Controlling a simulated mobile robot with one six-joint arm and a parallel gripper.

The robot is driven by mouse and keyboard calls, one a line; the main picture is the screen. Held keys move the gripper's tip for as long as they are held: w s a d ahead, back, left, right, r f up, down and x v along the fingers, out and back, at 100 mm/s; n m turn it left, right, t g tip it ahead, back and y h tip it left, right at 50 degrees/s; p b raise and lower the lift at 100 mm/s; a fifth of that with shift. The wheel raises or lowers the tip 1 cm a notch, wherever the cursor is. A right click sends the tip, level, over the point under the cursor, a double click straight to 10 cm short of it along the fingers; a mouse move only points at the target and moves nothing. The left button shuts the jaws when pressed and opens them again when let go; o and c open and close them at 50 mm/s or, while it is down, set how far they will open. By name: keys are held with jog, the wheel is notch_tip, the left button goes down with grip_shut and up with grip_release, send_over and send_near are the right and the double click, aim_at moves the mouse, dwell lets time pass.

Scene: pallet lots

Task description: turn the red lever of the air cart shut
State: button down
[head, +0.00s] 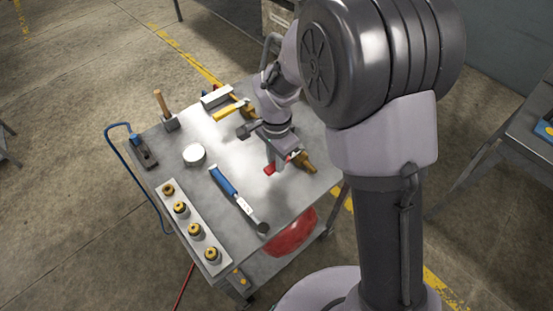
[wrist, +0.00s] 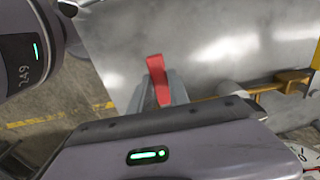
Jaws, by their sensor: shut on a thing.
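The red lever (head: 269,170) sits near the right edge of the grey cart top (head: 233,160), beside a brass valve body (head: 307,163). My gripper (head: 281,161) reaches down over it and is shut on the lever. In the wrist view the lever (wrist: 157,78) stands out between the grey fingers (wrist: 175,86), its free end pointing to the top of the picture. The lower part of the lever is hidden by my gripper. Brass pipework (wrist: 270,86) shows to the right in the wrist view.
A red tank (head: 290,236) is below. Bare metal lies between hammer and lever.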

jog(key=c, duration=1.2)
grip_release()
jog(key=shift+w, duration=0.1)
jog(key=shift+c, duration=0.2)
jog(key=shift+r, duration=0.1)
notch_tip(320, 180, up, 17)
jog(key=p, duration=0.7)
jog(key=shift+r, duration=0.1)
jog(key=s+d+r+n+t+y+b, duration=0.1)
jog(key=s+d+r+n+t, duration=0.1)
jog(key=s+d+r, duration=0.4)
jog(key=s+d+r+n+t, duration=0.1)
jog(key=s+d+n+t, duration=0.1)
jog(key=s, duration=0.4)
jog(key=s+d+r+n+t+y+b, duration=0.1)
jog(key=s+r, duration=0.1)
jog(key=s, duration=0.5)
jog(key=shift+d+n+t, duration=0.35)
jog(key=shift+n+t, duration=0.05)
